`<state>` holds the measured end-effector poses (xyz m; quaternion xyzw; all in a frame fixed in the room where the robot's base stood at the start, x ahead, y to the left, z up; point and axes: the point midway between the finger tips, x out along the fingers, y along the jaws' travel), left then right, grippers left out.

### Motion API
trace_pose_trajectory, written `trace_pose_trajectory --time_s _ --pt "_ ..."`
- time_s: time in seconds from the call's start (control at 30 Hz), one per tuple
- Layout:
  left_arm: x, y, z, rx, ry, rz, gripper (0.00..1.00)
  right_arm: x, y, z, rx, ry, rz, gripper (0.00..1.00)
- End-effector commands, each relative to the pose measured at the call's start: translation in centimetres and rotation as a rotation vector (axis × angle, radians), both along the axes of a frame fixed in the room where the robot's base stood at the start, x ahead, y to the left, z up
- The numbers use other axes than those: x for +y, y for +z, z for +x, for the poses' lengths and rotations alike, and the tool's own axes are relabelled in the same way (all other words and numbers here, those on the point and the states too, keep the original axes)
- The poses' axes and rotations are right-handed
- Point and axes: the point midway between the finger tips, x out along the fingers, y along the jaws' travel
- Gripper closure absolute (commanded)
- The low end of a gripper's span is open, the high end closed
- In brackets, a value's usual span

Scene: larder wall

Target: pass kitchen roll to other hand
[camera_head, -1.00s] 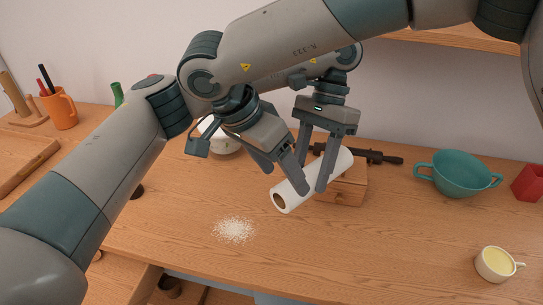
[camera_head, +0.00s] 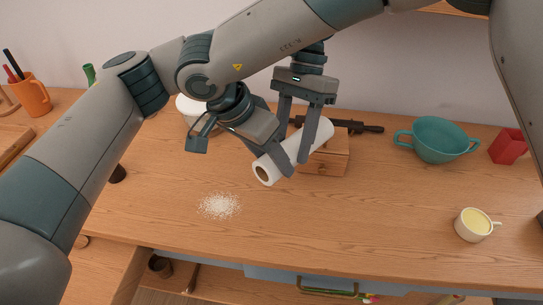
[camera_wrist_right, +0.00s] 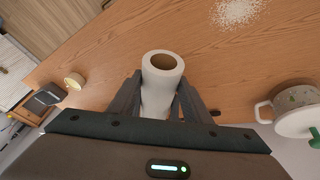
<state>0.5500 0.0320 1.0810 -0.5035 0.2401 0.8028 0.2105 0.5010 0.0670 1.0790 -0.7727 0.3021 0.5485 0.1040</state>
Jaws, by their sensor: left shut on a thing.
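The white kitchen roll (camera_head: 319,132) is held tilted above the table, its open end towards the lower left. My arms cross in the head view. My left gripper (camera_head: 296,142) reaches down from behind and is shut on the roll's farther part. My right gripper (camera_head: 271,157) is at the roll's nearer end, with a finger in front of it. In the right wrist view the roll (camera_wrist_right: 160,100) lies between my right gripper's fingers (camera_wrist_right: 159,84), close to both. Whether they press on it is not clear. My left gripper is not seen there.
A wooden box (camera_head: 327,160) stands behind the roll, with a dark rod-like object (camera_head: 350,125) beyond. A teal two-handled bowl (camera_head: 438,140), red container (camera_head: 508,147) and cup (camera_head: 474,224) are to the right. White powder (camera_head: 219,206) lies in front. A white pot (camera_head: 190,108) is behind my arms.

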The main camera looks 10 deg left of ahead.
Motion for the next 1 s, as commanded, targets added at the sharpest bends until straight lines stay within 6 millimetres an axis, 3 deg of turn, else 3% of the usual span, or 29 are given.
trace_pose_trajectory --time_s 0.03,0.1,0.13,0.67,1.0 --pt "0.0 0.0 0.0 0.0 0.0 0.0 0.54 0.0 0.0 0.0 -0.001 -0.001 0.001 0.78" --pt "0.0 0.0 0.0 0.0 0.0 0.0 0.37 0.0 0.0 0.0 -0.001 -0.001 0.001 0.78" --pt "0.0 0.0 0.0 0.0 0.0 0.0 0.34 0.0 0.0 0.0 -0.001 -0.001 0.001 0.78" --pt "-0.1 1.0 0.5 -0.001 0.001 0.002 0.34 0.0 0.0 0.0 0.0 0.0 0.0 0.78" --pt "-0.6 5.6 2.5 -0.004 0.003 0.001 0.34 0.0 0.0 0.0 0.0 0.0 0.0 0.78"
